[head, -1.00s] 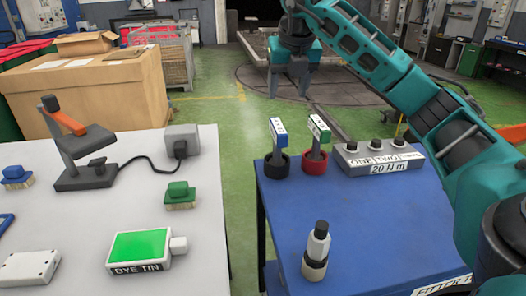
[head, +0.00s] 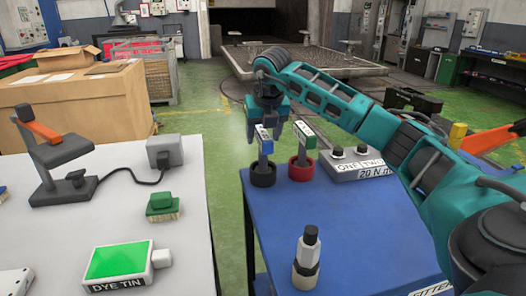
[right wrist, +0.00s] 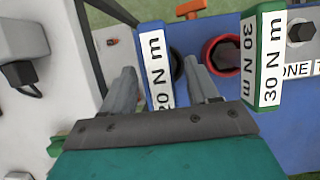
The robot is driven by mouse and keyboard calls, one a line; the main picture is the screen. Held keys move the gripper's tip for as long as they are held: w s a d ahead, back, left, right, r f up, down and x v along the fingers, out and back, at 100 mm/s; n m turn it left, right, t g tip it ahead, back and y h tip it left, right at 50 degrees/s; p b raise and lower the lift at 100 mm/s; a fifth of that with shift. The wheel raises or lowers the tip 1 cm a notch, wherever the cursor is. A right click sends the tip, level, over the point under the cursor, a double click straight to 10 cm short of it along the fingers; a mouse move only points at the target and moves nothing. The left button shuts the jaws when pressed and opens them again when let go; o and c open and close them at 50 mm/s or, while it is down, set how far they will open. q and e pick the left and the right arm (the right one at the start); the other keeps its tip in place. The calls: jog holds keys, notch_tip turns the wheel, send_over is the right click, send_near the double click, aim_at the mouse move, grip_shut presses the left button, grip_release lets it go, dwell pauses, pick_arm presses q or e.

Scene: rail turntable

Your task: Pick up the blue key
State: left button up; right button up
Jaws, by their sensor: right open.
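The blue key (head: 264,142) is an upright tool with a blue and white head, standing in a black ring holder (head: 263,174) on the blue table. In the right wrist view the blue key (right wrist: 157,68) shows the label "20 N m". My right gripper (head: 266,132) is open over it. In the right wrist view one finger of the right gripper (right wrist: 158,72) is on each side of the key's head, with no clear contact. The left gripper is not in view.
A green key (head: 303,138) marked 30 N m stands in a red holder (head: 301,168) just to the right. A grey socket box (head: 360,168) is beyond it. A dark-capped bottle-like item (head: 307,258) stands nearer. A gap separates the blue table (head: 370,240) from the white table (head: 190,215).

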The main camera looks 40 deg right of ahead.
jog(key=shift+w+d+f, duration=0.1)
jog(key=shift+w+f, duration=0.05)
jog(key=shift+f, duration=0.35)
grip_shut()
jog(key=shift+r, duration=0.1)
